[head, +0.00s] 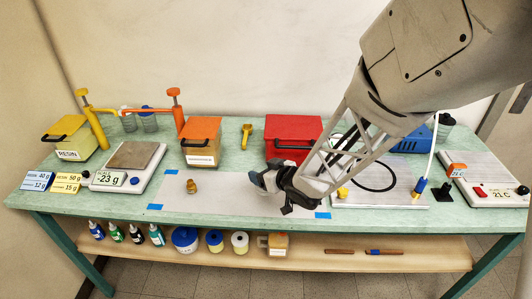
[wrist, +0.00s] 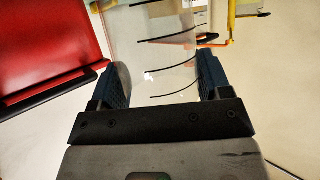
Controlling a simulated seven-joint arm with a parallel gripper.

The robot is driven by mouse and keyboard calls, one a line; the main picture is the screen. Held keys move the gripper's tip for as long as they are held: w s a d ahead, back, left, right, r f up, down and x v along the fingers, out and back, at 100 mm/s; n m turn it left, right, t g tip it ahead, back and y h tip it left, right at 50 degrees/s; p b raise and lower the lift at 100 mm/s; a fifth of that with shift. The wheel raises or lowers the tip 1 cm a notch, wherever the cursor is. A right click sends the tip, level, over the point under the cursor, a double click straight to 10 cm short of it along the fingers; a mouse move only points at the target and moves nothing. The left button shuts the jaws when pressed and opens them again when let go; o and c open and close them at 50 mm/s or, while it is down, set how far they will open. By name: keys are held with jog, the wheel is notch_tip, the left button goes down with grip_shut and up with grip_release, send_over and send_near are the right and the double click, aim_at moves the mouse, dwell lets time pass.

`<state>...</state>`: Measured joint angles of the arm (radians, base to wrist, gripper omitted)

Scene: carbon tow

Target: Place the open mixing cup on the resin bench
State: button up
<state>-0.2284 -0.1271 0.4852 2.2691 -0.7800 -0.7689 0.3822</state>
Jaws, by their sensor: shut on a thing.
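My gripper (head: 262,181) is low over the front middle of the green resin bench (head: 222,139). In the wrist view my gripper (wrist: 163,77) is shut on a clear mixing cup (wrist: 150,55) with curved black marks, one finger on each side. The cup is hard to make out in the head view, where the gripper hides most of it. I cannot tell whether its base touches the bench. Two other clear cups (head: 149,120) stand at the back left of the bench.
A white sheet (head: 222,196) taped with blue lies under and left of my gripper, with a small brass piece (head: 192,186) on it. A red box (head: 293,130) stands behind. A scale (head: 130,162) reading -23 g, an orange box (head: 201,142) and pumps (head: 178,110) are left.

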jog(key=shift+w+a, duration=0.25)
jog(key=shift+w, duration=0.45)
jog(key=shift+w+a+f, duration=0.1)
jog(key=shift+w+a, duration=0.1)
jog(key=shift+w, duration=0.25)
jog(key=shift+f, duration=1.75)
jog(key=shift+f, duration=0.25)
jog(key=o, duration=0.9)
jog(key=shift+r, duration=0.1)
